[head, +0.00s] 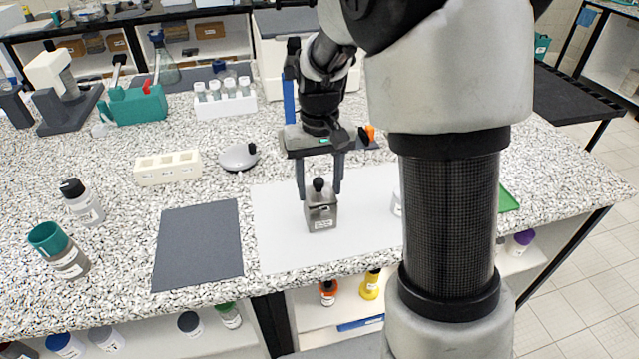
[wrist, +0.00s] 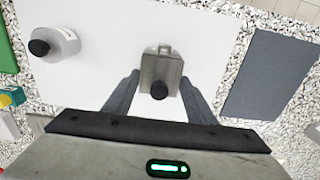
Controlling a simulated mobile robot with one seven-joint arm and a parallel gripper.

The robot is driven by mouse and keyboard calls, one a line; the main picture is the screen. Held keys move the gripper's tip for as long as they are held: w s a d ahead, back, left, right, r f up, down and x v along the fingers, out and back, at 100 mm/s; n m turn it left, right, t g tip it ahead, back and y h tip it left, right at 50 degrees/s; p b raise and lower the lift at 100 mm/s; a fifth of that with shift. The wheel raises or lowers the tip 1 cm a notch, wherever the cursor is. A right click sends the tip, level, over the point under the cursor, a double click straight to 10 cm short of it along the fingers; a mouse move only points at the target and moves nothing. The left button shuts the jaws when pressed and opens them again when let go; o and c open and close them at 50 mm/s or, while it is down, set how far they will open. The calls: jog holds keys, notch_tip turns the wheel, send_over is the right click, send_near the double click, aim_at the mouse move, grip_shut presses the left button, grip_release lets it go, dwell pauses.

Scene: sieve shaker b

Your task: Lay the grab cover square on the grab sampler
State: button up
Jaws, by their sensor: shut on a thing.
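A small grey metal block with a black ball knob on top and a pale label on its front stands upright on the white sheet; its lower part looks like the grab sampler (head: 321,223). The grab cover (head: 318,199) appears to be the knobbed top part, also in the wrist view (wrist: 158,70). The seam between cover and sampler is too small to make out, so I cannot tell whether they touch or sit square. My gripper (head: 320,190) points down over the block, its two dark fingers on either side of the cover, shut on it.
A white bottle with a black cap (wrist: 62,44) stands on the sheet. A cream rack (head: 168,168) and a grey rounded device (head: 240,157) stand farther back left.

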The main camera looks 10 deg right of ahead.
jog(key=shift+s+f, duration=0.1)
jog(key=shift+f, duration=0.15)
jog(key=o, duration=1.1)
jog(key=shift+f, duration=0.1)
jog(key=shift+o, duration=0.2)
jog(key=shift+r, duration=0.2)
jog(key=shift+r+p, duration=2.8)
jog(key=shift+r, duration=0.7)
jog(key=shift+r, duration=0.1)
jog(key=s+r+t+p, duration=0.3)
jog(key=s+r+t, duration=0.2)
jog(key=s+r, duration=1.2)
jog(key=shift+s+t+p, duration=0.3)
jog(key=shift+s+p, duration=0.1)
jog(key=shift+s, duration=0.5)
